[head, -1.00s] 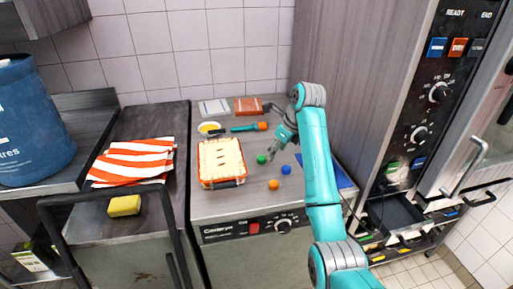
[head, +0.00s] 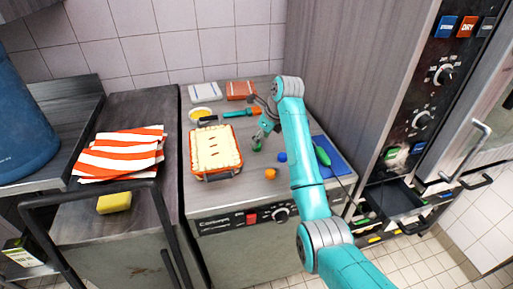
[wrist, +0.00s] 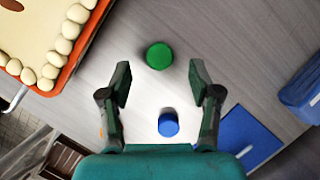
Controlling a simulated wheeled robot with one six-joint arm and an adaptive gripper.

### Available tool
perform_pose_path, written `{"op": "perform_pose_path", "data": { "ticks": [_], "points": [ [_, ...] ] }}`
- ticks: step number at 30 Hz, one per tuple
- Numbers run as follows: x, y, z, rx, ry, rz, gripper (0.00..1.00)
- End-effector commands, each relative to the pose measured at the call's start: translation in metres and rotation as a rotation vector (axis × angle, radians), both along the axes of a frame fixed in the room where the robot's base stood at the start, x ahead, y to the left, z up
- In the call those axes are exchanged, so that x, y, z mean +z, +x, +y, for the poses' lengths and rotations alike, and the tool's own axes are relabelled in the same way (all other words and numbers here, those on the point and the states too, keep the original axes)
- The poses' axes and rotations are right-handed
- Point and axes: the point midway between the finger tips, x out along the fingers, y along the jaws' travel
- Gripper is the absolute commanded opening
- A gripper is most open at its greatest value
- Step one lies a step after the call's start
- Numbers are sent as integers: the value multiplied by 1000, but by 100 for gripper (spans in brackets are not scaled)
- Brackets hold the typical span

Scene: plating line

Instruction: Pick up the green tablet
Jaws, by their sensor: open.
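The green tablet (head: 257,148) is a small round disc lying on the grey counter, right of the pie. In the wrist view the green tablet (wrist: 159,55) shows whole, just beyond the fingertips and roughly centred between their lines. My gripper (wrist: 160,80) is open and empty. In the head view my gripper (head: 262,136) hangs by the green tablet and partly overlaps it; I cannot tell the height between them. A blue tablet (wrist: 168,123) lies between the fingers in the wrist view.
The blue tablet (head: 282,157) and an orange one (head: 270,174) lie near the green one. A pie in an orange dish (head: 216,176) stands left. A blue board (head: 338,168) with a green vegetable (head: 322,155) lies right.

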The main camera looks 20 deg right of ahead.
Motion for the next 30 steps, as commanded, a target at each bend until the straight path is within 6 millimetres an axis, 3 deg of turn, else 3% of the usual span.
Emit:
{"op": "perform_pose_path", "data": {
  "ticks": [6,16,23,30],
  "points": [
    [-28,9,8,1,0,3,63],
    [-34,11,9,0,1,1,63],
    [-34,11,9,0,1,1,8],
    [-34,11,9,0,1,1,6]
  ]
}}
